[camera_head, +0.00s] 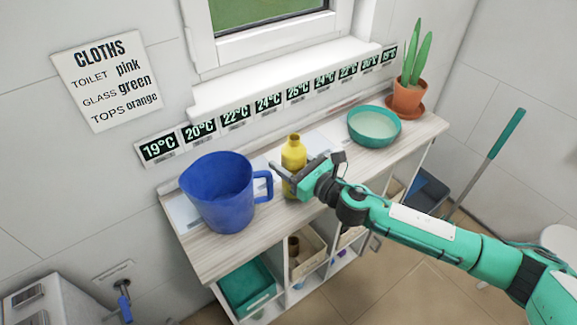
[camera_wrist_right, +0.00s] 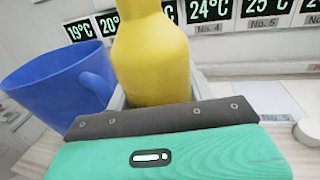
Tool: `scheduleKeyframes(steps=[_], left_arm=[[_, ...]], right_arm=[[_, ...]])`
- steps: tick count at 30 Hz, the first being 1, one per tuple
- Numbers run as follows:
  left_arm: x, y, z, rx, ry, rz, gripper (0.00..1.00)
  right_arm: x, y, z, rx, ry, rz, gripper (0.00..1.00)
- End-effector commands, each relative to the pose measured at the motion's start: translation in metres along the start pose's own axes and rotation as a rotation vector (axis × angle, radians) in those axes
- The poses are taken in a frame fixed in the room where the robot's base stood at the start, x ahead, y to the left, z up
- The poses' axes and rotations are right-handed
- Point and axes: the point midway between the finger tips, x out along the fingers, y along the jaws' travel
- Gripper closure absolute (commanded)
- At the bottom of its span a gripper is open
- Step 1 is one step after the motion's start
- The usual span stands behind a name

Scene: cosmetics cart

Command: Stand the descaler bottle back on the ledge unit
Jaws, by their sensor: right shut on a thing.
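The yellow bottle (camera_head: 293,152), which I take to be the descaler, is upright over the middle of the ledge unit (camera_head: 243,252), right of the blue jug. My right gripper (camera_head: 290,180) is shut around its lower body. In the right wrist view the bottle (camera_wrist_right: 155,62) rises between the jaws, its top cut off by the frame. The gripper hides its base, so I cannot tell whether it touches the unit's top. My left gripper is not in view.
A blue jug (camera_head: 220,195) stands close to the left of the bottle. A teal bowl (camera_head: 374,128) and a potted plant (camera_head: 408,95) stand to the right on the top. Temperature labels (camera_head: 235,117) line the wall behind. Bins (camera_head: 247,287) fill the shelves below.

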Motion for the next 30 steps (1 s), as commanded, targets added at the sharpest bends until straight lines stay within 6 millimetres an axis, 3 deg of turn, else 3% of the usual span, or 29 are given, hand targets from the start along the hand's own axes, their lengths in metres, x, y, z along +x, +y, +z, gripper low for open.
scheduleKeyframes(steps=[4,17,18,30], left_arm=[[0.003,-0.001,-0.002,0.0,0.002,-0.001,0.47],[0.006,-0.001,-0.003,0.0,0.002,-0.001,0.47],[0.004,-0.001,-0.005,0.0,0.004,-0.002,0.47],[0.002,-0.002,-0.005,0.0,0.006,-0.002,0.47]], right_arm=[[0.0,0.0,-0.015,0.001,-0.001,-0.001,0.82],[0.0,0.0,-0.02,0.0,-0.001,0.0,0.82],[0.0,0.0,-0.02,0.0,0.0,0.0,0.39],[-0.002,0.0,-0.016,-0.001,0.001,-0.001,0.38]])
